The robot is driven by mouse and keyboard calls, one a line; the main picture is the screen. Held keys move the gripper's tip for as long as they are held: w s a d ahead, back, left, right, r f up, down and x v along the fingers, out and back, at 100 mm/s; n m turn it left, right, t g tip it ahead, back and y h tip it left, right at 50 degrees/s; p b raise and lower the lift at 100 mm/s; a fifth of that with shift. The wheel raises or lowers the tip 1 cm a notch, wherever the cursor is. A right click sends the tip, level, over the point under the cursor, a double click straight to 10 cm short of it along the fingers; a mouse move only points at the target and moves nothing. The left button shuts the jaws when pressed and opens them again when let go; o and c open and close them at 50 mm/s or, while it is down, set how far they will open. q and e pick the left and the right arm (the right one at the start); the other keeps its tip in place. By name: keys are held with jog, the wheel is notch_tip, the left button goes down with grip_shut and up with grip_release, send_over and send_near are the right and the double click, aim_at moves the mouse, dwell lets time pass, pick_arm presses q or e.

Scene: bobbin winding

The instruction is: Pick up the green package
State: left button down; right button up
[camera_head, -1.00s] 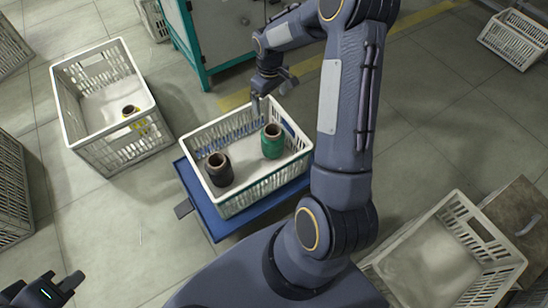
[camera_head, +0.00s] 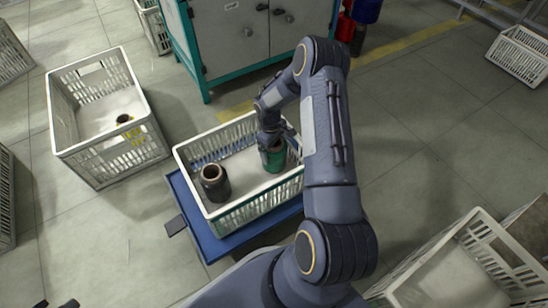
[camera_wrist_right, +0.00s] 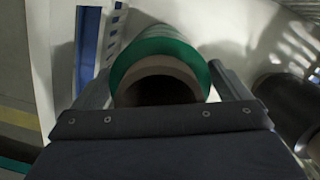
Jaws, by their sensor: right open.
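The green package (camera_head: 274,162), a green bobbin with a brown core, stands upright at the right end of the white crate (camera_head: 240,216). My right gripper (camera_head: 277,146) is at its top and partly hides it. In the right wrist view, the open fingers of my right gripper (camera_wrist_right: 163,82) stand on either side of the green package (camera_wrist_right: 155,48), with its hollow core facing the camera. Contact with the fingers cannot be made out. Only small dark parts of my left gripper (camera_head: 56,304) show at the bottom left edge.
A black bobbin (camera_head: 214,182) stands left in the same crate, which rests on a blue platform (camera_head: 208,243). Another white crate (camera_head: 112,160) at left holds a yellow bobbin (camera_head: 126,120). A teal-edged cabinet (camera_head: 235,45) stands behind. An empty-looking crate (camera_head: 455,275) is at lower right.

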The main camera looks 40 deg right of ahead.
jog(key=shift+c, duration=0.5)
jog(key=c, duration=0.8)
